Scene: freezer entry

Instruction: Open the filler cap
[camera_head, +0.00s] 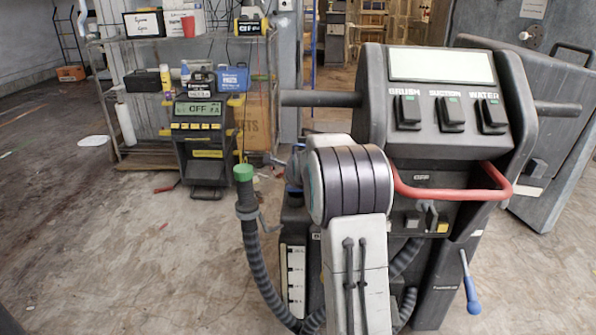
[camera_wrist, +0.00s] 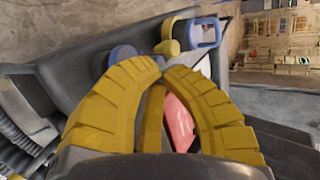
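The scrubber machine (camera_head: 440,130) stands in front of me, with a grey panel marked brush, suction and water. A green cap (camera_head: 243,173) tops an upright ribbed hose at the machine's left side. In the wrist view a round blue part (camera_wrist: 122,53) and a square blue ring (camera_wrist: 205,32) sit on the dark machine body, just beyond my fingers. I cannot tell which of these is the filler cap. My gripper (camera_wrist: 165,66) has yellow ridged fingers, tips together, with nothing visibly held. In the head view my arm hides the gripper.
A red bar handle (camera_head: 455,193) curves across the machine's front. A metal shelf with boxes (camera_head: 190,40) and a charger-like unit (camera_head: 200,140) stand behind on the left. A large grey panel (camera_head: 560,150) is at right. The floor at left is mostly clear.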

